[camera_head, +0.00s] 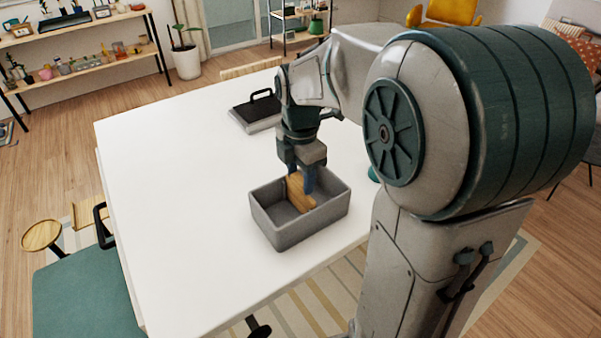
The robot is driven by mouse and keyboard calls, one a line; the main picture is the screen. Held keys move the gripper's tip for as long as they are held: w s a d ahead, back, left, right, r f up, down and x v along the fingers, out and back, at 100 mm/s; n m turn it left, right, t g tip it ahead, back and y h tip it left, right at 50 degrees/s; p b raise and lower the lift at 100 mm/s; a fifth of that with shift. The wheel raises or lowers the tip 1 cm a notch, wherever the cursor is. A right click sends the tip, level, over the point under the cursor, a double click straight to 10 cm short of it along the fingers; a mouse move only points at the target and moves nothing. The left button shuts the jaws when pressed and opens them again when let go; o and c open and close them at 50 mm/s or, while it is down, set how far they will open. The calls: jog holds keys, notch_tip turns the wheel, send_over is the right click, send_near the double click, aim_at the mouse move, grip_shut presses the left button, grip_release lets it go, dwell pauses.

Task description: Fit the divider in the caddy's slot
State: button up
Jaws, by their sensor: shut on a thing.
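The caddy (284,233) is a grey open-topped box near the right edge of the white table. The divider (298,195) is a flat wooden board, and most of it shows inside the caddy's opening. My gripper (301,181) points down over the caddy and is shut on the top of the divider, with its blue fingers on either side. The slot is hidden, so I cannot tell whether the divider's lower edge is in it or touches the floor of the caddy.
A dark-topped grey case with a black handle (256,110) stands farther back on the white table (180,190). The table's left and middle are clear. A teal chair (85,295) stands at the left edge.

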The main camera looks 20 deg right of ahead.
jog(key=shift+f+b, duration=0.35)
jog(key=shift+f, duration=0.25)
jog(key=o, duration=1.3)
jog(key=shift+r, duration=0.1)
notch_tip(320, 180, up, 14)
jog(key=shift+p, duration=0.3)
jog(key=s+f+m+t, duration=0.3)
jog(key=s+f+m, duration=1)
jog(key=m, duration=0.8)
jog(key=shift+s+m, duration=0.4)
jog(key=shift+s, duration=0.1)
